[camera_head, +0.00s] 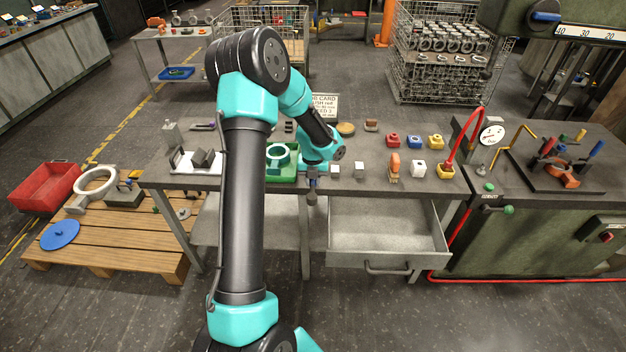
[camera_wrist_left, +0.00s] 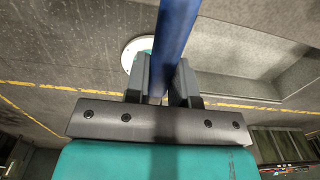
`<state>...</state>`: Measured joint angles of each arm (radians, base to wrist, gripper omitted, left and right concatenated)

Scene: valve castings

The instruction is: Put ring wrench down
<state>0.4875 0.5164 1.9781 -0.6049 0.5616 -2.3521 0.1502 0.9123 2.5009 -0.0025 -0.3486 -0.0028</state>
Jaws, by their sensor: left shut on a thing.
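My left gripper (camera_head: 312,182) points down at the front edge of the workbench, just left of the open drawer (camera_head: 385,232). In the left wrist view its two fingers (camera_wrist_left: 166,75) are shut on a long blue bar, which I take to be the ring wrench (camera_wrist_left: 176,35). The bar runs up out of the picture, so its ends are hidden. In the head view the wrench is too small to make out clearly. My right gripper is not in view.
The grey drawer looks empty. A green tray with a ring casting (camera_head: 279,153) stands left of the gripper. Small blocks (camera_head: 359,170), an orange-handled brush (camera_head: 394,166) and coloured blocks (camera_head: 414,142) stand to the right. A pallet (camera_head: 115,238) lies on the floor at left.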

